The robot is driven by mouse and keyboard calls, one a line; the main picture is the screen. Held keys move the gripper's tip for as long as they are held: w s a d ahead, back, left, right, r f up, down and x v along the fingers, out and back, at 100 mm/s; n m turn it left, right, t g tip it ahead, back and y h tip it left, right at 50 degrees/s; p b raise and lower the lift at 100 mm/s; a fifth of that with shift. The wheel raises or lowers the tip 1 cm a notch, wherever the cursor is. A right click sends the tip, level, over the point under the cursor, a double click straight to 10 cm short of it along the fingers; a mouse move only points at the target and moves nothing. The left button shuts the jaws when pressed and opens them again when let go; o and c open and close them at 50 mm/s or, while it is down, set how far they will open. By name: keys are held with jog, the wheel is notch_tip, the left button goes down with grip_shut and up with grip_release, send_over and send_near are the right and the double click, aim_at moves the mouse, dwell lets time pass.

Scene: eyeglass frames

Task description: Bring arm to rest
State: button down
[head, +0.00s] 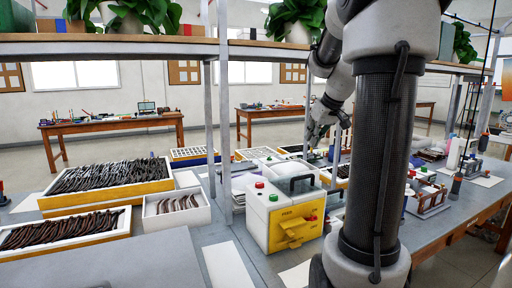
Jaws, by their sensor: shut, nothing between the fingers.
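My arm (385,140) rises on the right side of the head view, with a black ribbed link between pale joints. It bends at the top and comes back down behind that link. My gripper (318,137) is small and dark in the picture, beyond the yellow and white machine and above the far part of the bench. It is shut and holds nothing. The link hides part of the bench behind it.
A yellow and white machine (285,213) stands on the grey bench near my arm. Trays of dark eyeglass parts (135,192) fill the left. A wooden shelf (140,45) with plants and its metal posts (222,120) cross above. Small fixtures (428,195) stand on the right.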

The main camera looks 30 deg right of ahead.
jog(key=s+a+f+g, duration=0.1)
jog(key=s+a+f, duration=0.1)
jog(key=s+a, duration=0.8)
jog(key=s+a+f+g, duration=0.1)
jog(key=s+a+f, duration=0.2)
jog(key=s+a, duration=0.6)
jog(key=shift+s+a+f+n, duration=0.3)
jog(key=shift+s+a, duration=0.1)
jog(key=shift+s, duration=0.85)
